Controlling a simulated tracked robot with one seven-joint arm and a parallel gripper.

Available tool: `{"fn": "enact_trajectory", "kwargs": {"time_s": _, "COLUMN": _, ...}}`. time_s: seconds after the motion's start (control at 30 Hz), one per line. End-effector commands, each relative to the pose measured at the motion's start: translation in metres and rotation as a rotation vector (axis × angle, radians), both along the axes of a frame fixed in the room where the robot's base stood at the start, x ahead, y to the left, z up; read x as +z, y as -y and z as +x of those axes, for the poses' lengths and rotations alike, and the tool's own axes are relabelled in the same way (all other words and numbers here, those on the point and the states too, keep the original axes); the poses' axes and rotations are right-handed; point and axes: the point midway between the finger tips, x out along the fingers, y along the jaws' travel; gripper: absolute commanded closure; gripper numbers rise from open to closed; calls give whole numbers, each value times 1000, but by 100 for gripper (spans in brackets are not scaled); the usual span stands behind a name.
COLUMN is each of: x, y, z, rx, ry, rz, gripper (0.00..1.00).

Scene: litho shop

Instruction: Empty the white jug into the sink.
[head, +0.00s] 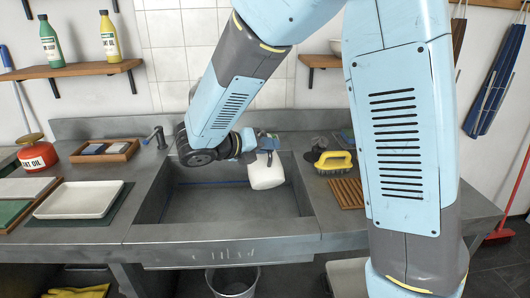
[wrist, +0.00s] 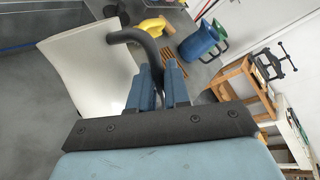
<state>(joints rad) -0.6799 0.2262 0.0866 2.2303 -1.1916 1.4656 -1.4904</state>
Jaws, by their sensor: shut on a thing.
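The white jug (head: 266,174) hangs over the right rear part of the grey sink (head: 232,208), apart from its floor. My gripper (head: 262,146) is shut on the jug's dark curved handle; in the wrist view the fingers (wrist: 158,88) close around it. The jug's pale body (wrist: 85,72) fills the upper left of the wrist view. It looks slightly tilted in the head view. Its inside is hidden, and I see no stream of liquid.
A yellow-handled brush (head: 334,160) and a wooden slatted rack (head: 347,192) lie right of the sink. A white tray (head: 78,200) and a red oil can (head: 36,154) stand left. The tap (head: 157,137) is at the sink's back left. A bin (head: 232,281) stands below.

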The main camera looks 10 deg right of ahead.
Motion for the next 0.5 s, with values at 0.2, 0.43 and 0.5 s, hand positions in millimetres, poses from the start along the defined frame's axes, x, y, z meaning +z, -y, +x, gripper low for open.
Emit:
{"fn": "enact_trajectory", "kwargs": {"time_s": 0.2, "x": 7, "y": -2, "z": 14, "rx": -4, "ry": -139, "rz": -26, "gripper": 100}}
{"fn": "enact_trajectory", "kwargs": {"time_s": 0.43, "x": 13, "y": -5, "z": 30, "rx": -4, "ry": -273, "rz": -52, "gripper": 100}}
{"fn": "enact_trajectory", "kwargs": {"time_s": 0.5, "x": 14, "y": -6, "z": 35, "rx": -4, "ry": -315, "rz": -59, "gripper": 100}}
